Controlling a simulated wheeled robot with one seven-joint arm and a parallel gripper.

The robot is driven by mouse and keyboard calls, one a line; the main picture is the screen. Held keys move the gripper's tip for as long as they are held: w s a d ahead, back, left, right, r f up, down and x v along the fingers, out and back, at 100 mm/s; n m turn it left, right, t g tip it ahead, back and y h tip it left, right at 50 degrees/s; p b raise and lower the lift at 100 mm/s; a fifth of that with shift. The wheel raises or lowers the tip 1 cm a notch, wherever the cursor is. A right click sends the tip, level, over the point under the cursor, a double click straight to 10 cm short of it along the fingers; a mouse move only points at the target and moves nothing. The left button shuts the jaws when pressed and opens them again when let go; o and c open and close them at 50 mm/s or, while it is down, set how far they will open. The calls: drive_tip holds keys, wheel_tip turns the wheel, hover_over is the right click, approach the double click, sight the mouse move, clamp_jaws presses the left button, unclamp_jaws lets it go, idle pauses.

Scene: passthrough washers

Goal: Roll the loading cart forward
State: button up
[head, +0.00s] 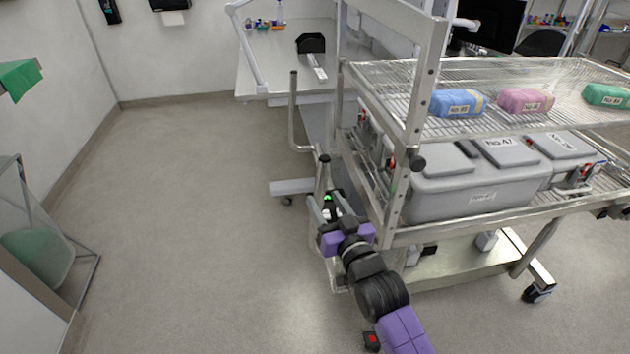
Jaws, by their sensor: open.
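The loading cart (422,62) is a steel frame on castors at the right, with wire shelves. Its upper shelf bears blue (457,103), pink (525,100) and green (606,94) wrapped packs. Grey lidded bins (480,192) stand on the shelf below. A vertical steel handle bar (293,110) sticks out at the cart's left side. My gripper (327,188) is at the lower part of this handle, by a dark-tipped upright. Its jaws are open; whether the bar lies between the fingers is hard to tell.
Open grey floor (180,190) lies to the left of the cart. A white desk (262,75) with bottles stands behind it. A clear-sided bin (40,230) with green contents stands at the left edge. A wall runs along the back left.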

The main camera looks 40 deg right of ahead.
drive_tip(key=p+x, duration=0.1)
drive_tip(key=x, duration=0.6)
clamp_jaws()
idle(1.4)
